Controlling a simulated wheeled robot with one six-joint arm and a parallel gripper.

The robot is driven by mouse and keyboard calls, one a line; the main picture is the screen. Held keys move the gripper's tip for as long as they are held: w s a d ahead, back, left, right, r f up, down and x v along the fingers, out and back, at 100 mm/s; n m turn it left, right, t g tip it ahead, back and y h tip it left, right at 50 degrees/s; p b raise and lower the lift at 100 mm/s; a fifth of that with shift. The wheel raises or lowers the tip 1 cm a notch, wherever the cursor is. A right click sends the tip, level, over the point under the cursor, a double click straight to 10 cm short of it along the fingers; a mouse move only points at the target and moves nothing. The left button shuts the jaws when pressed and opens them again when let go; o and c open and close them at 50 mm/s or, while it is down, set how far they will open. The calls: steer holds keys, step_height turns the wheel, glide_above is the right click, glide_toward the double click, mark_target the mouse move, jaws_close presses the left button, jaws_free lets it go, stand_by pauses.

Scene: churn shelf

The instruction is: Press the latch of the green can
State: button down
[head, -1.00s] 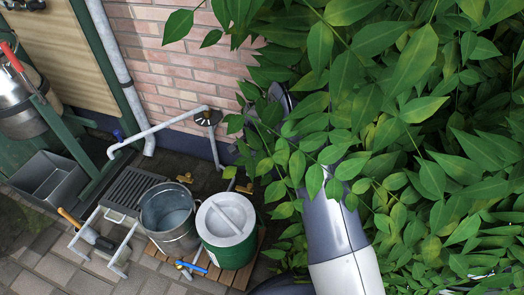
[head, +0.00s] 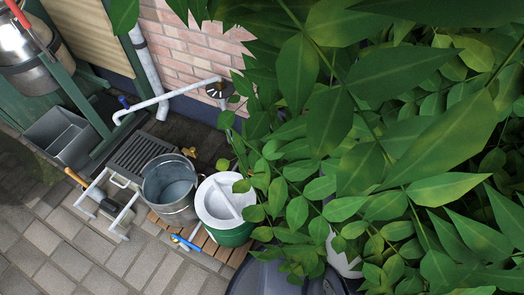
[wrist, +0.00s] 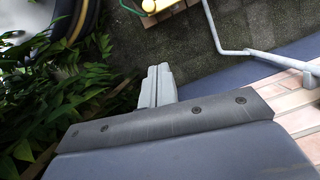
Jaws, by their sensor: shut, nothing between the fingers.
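The green can (head: 233,236) with its pale grey lid (head: 223,201) stands upright on a wooden slatted board in the head view. Leaves cover its right side, and I cannot make out its latch. My gripper (wrist: 158,70) shows in the wrist view with its grey fingers together and nothing between them. It is over dark paving, apart from the things around it. In the head view my gripper is hidden behind leaves. A small yellow piece (wrist: 148,5) is cut off at the top of the wrist view; I cannot tell what it is.
Leafy branches (head: 400,130) fill the right of the head view. A metal bucket (head: 170,190) stands beside the can on the slatted board (head: 207,248). A grey pipe (head: 165,98) runs before the brick wall (head: 185,42). Paving (head: 85,255) at lower left is clear.

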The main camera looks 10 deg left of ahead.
steer(key=s+a+f+b, duration=0.3)
steer(key=s+f+b, duration=0.1)
steer(key=f, duration=0.6)
steer(key=shift+s, duration=0.8)
